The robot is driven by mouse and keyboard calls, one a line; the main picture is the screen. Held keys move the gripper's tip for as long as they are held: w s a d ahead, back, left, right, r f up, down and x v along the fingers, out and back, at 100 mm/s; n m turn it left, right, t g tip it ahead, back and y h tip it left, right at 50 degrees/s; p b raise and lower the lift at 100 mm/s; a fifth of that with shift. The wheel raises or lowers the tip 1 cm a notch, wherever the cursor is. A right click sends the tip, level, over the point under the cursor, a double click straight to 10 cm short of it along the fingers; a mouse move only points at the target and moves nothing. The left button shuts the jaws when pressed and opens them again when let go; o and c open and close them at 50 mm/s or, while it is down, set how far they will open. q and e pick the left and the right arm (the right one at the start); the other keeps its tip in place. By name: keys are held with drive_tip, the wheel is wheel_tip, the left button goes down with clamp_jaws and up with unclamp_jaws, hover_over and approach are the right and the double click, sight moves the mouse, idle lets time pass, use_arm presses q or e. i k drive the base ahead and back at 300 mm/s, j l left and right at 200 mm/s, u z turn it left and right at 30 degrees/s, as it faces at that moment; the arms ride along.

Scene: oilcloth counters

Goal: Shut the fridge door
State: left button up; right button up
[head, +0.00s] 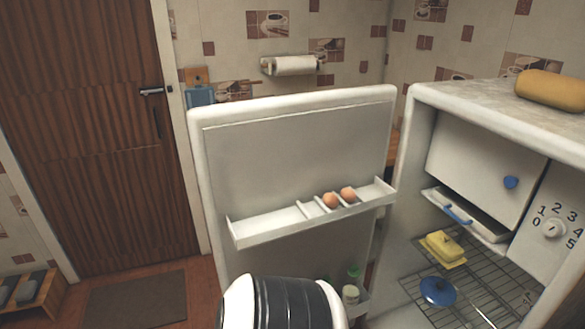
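The fridge door (292,150) stands wide open in the head view, its inner side facing me, left of the fridge (410,200). Its upper shelf (270,226) holds two brown eggs (338,197). A lower shelf (362,300) holds small bottles and is partly hidden. A black and white part of mine rises at the bottom centre, in front of the door's lower part; I cannot tell whether it touches the door. Neither of my grippers shows in the view.
Inside the fridge are a yellow butter dish (442,248) and a blue-lidded pot (437,291) on wire racks. A yellow loaf-shaped thing (552,90) lies on top. A brown wooden door (95,130) and a floor mat (135,300) are at the left.

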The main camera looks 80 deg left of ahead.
sight(265, 167)
drive_tip(key=k+j, duration=0.15)
drive_tip(key=j, duration=0.25)
drive_tip(key=k+j, duration=0.2)
drive_tip(key=j, duration=0.2)
drive_tip(key=k+j, duration=0.15)
drive_tip(key=j, duration=0.3)
drive_tip(key=k+j, duration=0.15)
drive_tip(key=j, duration=0.25)
drive_tip(key=k+j, duration=0.15)
drive_tip(key=j, duration=0.25)
drive_tip(key=k+j+z, duration=0.1)
drive_tip(key=j, duration=0.3)
drive_tip(key=k+j, duration=0.25)
drive_tip(key=j, duration=0.15)
